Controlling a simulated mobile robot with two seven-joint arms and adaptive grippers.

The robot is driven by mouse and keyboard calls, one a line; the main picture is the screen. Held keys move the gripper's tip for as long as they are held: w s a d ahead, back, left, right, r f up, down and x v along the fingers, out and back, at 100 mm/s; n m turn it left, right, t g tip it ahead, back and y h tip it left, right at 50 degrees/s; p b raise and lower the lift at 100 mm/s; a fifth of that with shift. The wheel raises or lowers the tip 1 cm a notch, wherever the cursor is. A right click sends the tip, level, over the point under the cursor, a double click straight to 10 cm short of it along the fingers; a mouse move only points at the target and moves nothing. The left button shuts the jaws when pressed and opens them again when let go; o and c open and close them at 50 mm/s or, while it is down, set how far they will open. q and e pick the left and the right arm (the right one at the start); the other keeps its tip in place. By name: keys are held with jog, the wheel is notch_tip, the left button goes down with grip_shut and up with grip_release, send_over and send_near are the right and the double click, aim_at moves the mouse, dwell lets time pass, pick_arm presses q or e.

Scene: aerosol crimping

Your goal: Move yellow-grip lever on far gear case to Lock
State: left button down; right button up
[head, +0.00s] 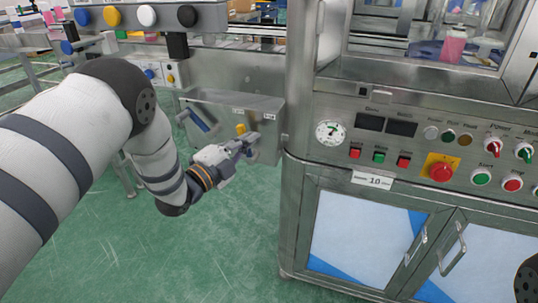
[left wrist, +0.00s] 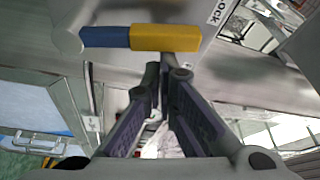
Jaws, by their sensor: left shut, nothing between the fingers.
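The yellow-grip lever (head: 240,129) is on the front of a grey metal gear case (head: 215,117), left of the control cabinet. In the left wrist view its yellow grip (left wrist: 165,38) lies across the top, in line with a blue piece; I cannot tell if they are one part. My left gripper (head: 247,145) is shut and empty, just below and right of the yellow grip in the head view. In the left wrist view its fingertips (left wrist: 165,74) are close under the yellow grip; contact cannot be told. A label ending in "OCK" (left wrist: 217,12) shows beside it.
A blue-grip handle (head: 199,120) is at the left of the same case. The control cabinet (head: 375,185) with buttons and a gauge stands close on the right. Colored knobs (head: 112,16) line a box above. Green floor below is clear.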

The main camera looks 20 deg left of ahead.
pick_arm(q)
jog(key=shift+a+n+t, duration=0.3)
jog(key=shift+a+n, duration=0.5)
jog(key=shift+a, duration=0.3)
